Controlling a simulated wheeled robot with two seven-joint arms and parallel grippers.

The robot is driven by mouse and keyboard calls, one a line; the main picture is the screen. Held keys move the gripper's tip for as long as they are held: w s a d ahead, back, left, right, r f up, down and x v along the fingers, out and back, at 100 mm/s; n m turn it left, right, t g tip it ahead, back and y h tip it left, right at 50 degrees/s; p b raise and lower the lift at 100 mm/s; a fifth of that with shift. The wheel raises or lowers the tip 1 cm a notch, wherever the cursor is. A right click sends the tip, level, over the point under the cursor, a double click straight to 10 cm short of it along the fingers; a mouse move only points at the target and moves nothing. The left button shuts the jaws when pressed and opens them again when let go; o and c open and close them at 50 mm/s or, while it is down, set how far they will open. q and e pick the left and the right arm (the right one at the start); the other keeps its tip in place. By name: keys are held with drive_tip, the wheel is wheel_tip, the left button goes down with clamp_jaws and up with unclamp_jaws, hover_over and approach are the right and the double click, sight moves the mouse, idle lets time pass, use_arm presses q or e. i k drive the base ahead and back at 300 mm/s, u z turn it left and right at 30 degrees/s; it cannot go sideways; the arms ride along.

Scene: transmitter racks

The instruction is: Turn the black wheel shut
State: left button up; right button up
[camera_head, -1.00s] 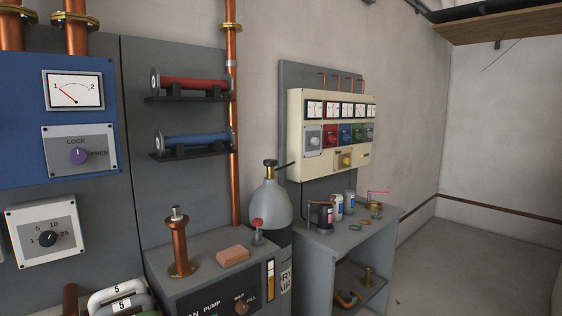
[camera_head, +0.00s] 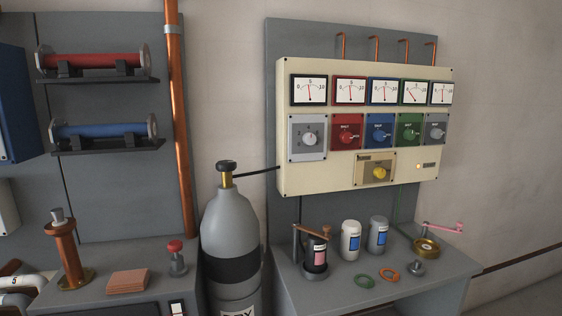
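A grey gas cylinder (camera_head: 229,228) with a dark band stands upright between two grey benches. A black wheel (camera_head: 226,166) sits on top of the brass valve (camera_head: 227,181) at the cylinder's neck. A thin black line runs from the valve to the right, towards the cream panel. Whether the valve is open or shut cannot be told from here. Neither of my grippers is in view, and nothing touches the wheel.
The cream panel (camera_head: 288,185) with gauges and coloured knobs hangs right of the cylinder. The right bench (camera_head: 330,297) holds jars, rings and a crank tool. The left bench (camera_head: 150,262) holds a copper post, a pink block and a small red-topped valve (camera_head: 176,257).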

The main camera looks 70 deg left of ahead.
sight(226, 166)
drive_tip(key=i, duration=1.2)
drive_tip(key=u, duration=1.6)
